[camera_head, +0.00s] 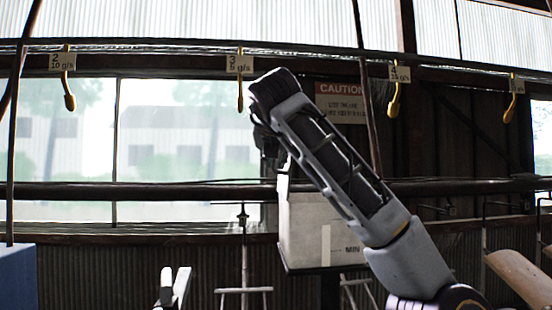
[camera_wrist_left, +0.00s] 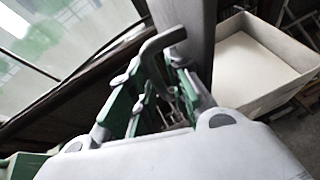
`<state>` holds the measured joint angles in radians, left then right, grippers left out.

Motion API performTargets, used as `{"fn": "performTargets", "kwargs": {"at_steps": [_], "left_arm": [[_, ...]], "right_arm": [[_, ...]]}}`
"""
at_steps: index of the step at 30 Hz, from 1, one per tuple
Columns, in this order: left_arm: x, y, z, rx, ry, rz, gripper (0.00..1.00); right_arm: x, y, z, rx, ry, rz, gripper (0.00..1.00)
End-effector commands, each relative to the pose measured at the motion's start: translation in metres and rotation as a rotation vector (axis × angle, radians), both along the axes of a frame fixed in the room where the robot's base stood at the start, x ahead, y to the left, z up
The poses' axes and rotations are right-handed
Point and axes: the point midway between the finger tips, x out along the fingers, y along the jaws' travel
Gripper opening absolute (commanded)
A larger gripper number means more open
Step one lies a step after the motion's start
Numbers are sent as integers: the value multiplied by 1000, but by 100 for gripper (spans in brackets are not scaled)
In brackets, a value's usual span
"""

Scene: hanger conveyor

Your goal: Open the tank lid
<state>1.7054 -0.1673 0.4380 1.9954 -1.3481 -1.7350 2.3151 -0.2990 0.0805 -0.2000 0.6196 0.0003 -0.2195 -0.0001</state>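The white tank (camera_head: 308,230), marked MIN, stands right of centre in the head view. In the left wrist view the tank (camera_wrist_left: 262,65) is at the upper right, its top uncovered and its pale inside showing. A grey upright panel (camera_wrist_left: 190,15), which looks like the raised lid, stands beside its left rim. A grey bent handle (camera_wrist_left: 152,55) sticks out from the panel between the green-and-grey fingers of my left gripper (camera_wrist_left: 162,75). I cannot tell if they grip it. In the head view my left gripper (camera_head: 270,148) is dark and partly hidden by my arm. My right gripper is not in view.
A rail above carries several yellow hooks (camera_head: 240,95) with number tags (camera_head: 240,64). A caution sign (camera_head: 342,100) is behind my arm. A dark horizontal bar (camera_head: 120,191) crosses the window. A blue box (camera_head: 18,277) is at the lower left.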

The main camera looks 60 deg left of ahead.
Motion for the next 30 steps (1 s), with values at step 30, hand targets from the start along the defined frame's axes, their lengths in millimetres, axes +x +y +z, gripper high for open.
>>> {"fn": "performTargets", "kwargs": {"at_steps": [30], "left_arm": [[-51, -88, 44, -1, 0, -1, 19]], "right_arm": [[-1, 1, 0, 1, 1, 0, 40]]}}
